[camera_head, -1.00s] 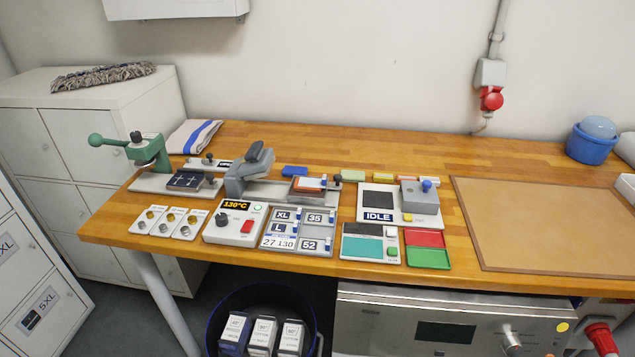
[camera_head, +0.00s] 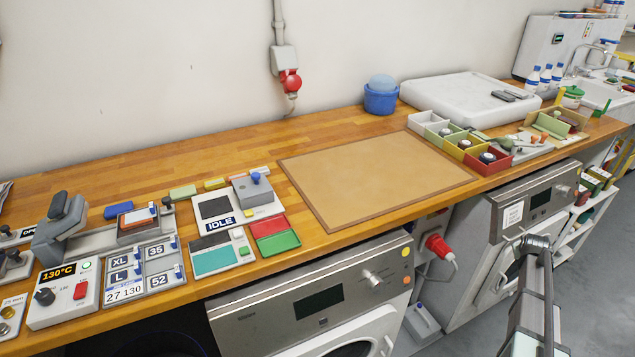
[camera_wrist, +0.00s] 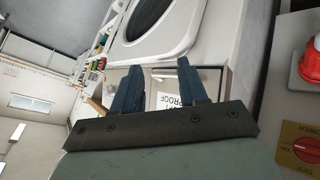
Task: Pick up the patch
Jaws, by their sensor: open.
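I cannot tell for certain which item is the patch. A small orange-and-white flat piece (camera_head: 137,217) lies on a grey stand beside the press (camera_head: 60,225) in the head view. The fingers point towards a white washing machine front, away from the bench top. The head view shows part of my arm at the lower right, but not clearly the fingers.
A heater control box (camera_head: 66,292) reads 130°C. An IDLE unit (camera_head: 228,212), a red tray (camera_head: 270,226) and a green tray (camera_head: 279,244) stand right of the labels. A large brown mat (camera_head: 375,175) is bare. Coloured bins (camera_head: 462,146) line the bench's right part.

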